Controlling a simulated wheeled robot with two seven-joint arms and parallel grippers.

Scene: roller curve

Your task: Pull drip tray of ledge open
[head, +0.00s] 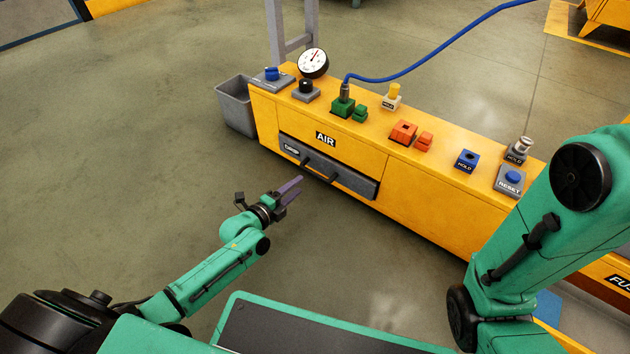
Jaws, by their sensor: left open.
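The ledge (420,190) is a long yellow cabinet running from the upper left to the right. The drip tray (352,181) is a grey drawer front in the ledge's face below the AIR label, with a dark bar handle (318,168) across its middle. The tray looks flush or nearly flush with the ledge. My left gripper (291,190) has purple fingers, is open, and is just in front of the tray, short of the handle and apart from it. My right arm rises at the right; its gripper is out of view.
A grey bin (236,106) stands at the ledge's left end. The floor before the tray is clear.

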